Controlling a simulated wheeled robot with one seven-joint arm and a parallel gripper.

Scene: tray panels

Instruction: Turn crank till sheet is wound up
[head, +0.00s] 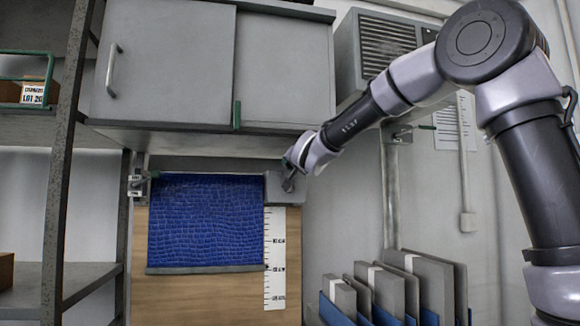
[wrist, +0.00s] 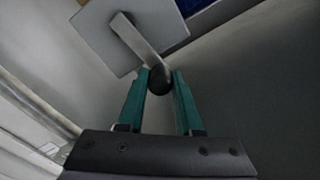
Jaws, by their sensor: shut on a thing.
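A blue sheet (head: 205,220) with a scaly texture hangs flat below the grey cabinet. A grey bar (head: 205,269) runs along its lower edge, partway down a white scale strip (head: 275,262). The crank arm (head: 289,183) is at the upper right of the sheet, by a grey end plate. In the wrist view the crank arm (wrist: 140,36) slants across the plate (wrist: 112,42) and ends in a dark round knob (wrist: 160,80). My gripper (wrist: 159,75) has its teal fingers on either side of this knob, shut on it. In the head view, my gripper (head: 291,164) partly hides the crank.
A wooden board (head: 220,300) is behind the sheet. The grey sliding-door cabinet (head: 180,60) overhangs it closely. Upright grey panels (head: 430,280) stand in a rack at lower right. A metal shelf frame (head: 62,160) stands at left. A wall bracket (head: 400,135) is to the right.

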